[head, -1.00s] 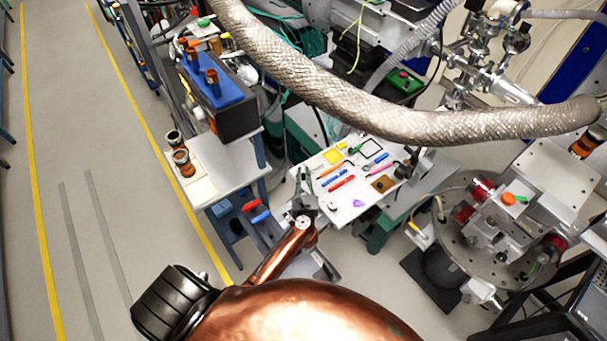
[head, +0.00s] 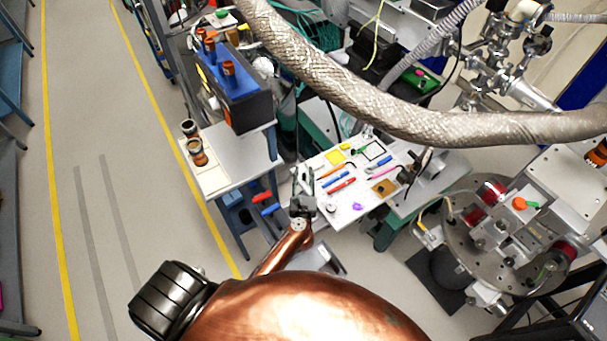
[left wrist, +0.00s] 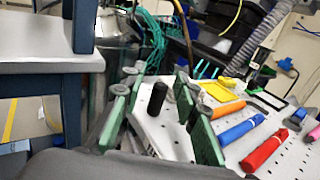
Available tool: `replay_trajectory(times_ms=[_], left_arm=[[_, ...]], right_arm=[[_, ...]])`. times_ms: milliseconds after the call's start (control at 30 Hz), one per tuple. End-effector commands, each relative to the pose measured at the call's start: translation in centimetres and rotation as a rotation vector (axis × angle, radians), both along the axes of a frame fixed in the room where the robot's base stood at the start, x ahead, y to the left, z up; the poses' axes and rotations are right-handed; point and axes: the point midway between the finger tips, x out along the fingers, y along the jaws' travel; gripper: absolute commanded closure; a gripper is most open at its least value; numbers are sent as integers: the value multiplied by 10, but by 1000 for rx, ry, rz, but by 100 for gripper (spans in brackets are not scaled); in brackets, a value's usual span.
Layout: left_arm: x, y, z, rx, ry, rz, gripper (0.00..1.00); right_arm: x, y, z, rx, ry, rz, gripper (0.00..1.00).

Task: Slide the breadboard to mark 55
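The breadboard (head: 345,205) is a white perforated plate on a green-framed table, with several small tools on it. It also shows in the left wrist view (left wrist: 175,138). A black upright post (left wrist: 156,98) stands near its edge. My left gripper (head: 304,180) is at the board's left edge in the head view. In the left wrist view its green-padded fingers (left wrist: 160,112) are apart, with the post appearing between them; I cannot tell whether they touch it. My right gripper is not in view. No scale or mark 55 can be made out.
A thick braided hose (head: 350,95) crosses above the board. A grey-topped cart (head: 235,160) stands left of it. A round metal chamber (head: 500,235) stands to the right. Open floor (head: 90,120) lies at far left.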

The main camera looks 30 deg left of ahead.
Motion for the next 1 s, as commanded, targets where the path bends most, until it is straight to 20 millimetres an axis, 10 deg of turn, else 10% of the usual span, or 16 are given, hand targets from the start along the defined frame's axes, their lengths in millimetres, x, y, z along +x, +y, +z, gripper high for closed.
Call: replay_trajectory(times_ms=[367, 1000], left_arm=[[0, 0, 10, -2, -2, 1, 71], [0, 1, 99, 0, -1, 0, 71]], right_arm=[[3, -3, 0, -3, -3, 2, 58], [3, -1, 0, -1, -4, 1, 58]])
